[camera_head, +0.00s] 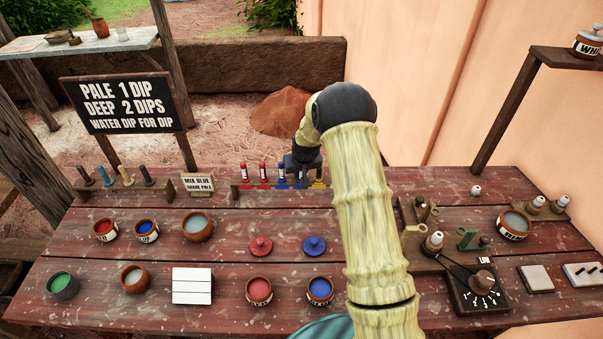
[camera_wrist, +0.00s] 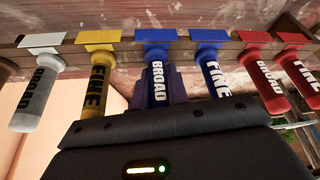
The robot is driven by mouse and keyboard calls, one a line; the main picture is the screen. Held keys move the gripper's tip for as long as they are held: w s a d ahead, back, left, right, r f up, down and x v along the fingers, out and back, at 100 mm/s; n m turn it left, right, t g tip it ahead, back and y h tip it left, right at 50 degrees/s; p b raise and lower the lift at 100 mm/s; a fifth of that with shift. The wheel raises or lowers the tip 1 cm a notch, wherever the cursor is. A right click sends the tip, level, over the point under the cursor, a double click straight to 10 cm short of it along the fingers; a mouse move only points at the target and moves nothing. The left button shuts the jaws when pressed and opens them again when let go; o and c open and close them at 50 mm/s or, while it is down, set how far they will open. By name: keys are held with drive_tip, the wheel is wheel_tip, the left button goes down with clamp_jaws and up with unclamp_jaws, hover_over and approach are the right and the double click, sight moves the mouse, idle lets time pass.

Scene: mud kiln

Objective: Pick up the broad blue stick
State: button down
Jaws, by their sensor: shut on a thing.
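The broad blue stick (camera_wrist: 156,72) has BROAD on its handle and hangs in the rack's row, in the middle of the wrist view. My gripper (camera_wrist: 160,98) is shut on its handle; a purplish finger shows behind it. In the head view my gripper (camera_head: 301,163) is over the right part of the stick rack (camera_head: 236,190), and my arm hides the rack's right end. The fine blue stick (camera_wrist: 212,68) stands right beside the held one in the wrist view, apart from it. The stick's blue top plate is still level with its neighbours.
In the wrist view a fine yellow stick (camera_wrist: 98,75) and a grey broad stick (camera_wrist: 37,90) stand left, red sticks (camera_wrist: 265,80) right. Lids (camera_head: 314,246) and paint pots (camera_head: 320,290) stand in front of the rack. A sign (camera_head: 198,184) is left of it.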

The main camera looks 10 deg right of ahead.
drive_tip(key=shift+r, duration=0.1)
wheel_tip(320, 180, up, 10)
drive_tip(key=shift+f+b, duration=0.1)
drive_tip(key=shift+b, duration=0.85)
